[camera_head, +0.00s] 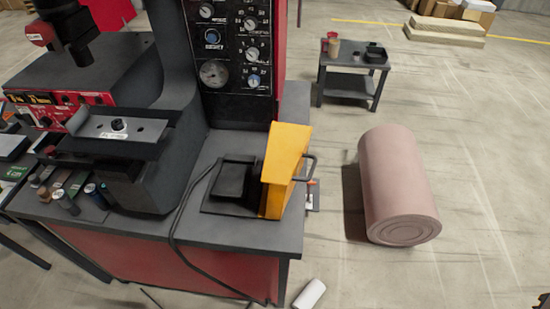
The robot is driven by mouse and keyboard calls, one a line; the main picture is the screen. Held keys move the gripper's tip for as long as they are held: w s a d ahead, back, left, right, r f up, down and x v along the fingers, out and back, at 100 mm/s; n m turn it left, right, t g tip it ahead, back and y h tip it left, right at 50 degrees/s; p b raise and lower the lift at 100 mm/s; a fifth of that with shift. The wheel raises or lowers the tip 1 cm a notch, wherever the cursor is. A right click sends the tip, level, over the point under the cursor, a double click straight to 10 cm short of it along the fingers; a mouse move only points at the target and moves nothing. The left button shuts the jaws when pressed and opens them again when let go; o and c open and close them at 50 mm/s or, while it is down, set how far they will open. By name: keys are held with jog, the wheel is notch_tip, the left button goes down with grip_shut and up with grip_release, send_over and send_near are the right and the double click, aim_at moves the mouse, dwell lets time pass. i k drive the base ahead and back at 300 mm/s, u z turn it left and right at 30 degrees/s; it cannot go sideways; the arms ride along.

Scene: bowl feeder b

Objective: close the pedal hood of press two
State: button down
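The yellow pedal hood (286,155) stands on the right part of the press's dark bench top (225,228). It is tilted up on its side, with a dark bar handle on its right face. The black pedal (236,180) lies uncovered on a dark base plate just left of the hood. A black cable runs from the pedal over the front edge of the bench. The press (235,50) with its gauge and dial panel rises behind the pedal. My gripper is not clearly visible in this view.
A pink roll (395,185) lies on the floor to the right. A small dark side table (352,85) with cups stands behind it. A white cylinder (309,294) lies by the bench's front right corner. Floor between bench and roll is mostly open.

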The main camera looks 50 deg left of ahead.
aim_at(288, 143)
jog(key=u, duration=2.05)
jog(key=k, duration=0.5)
jog(key=z, duration=0.65)
jog(key=i, duration=0.7)
jog(key=u, duration=0.75)
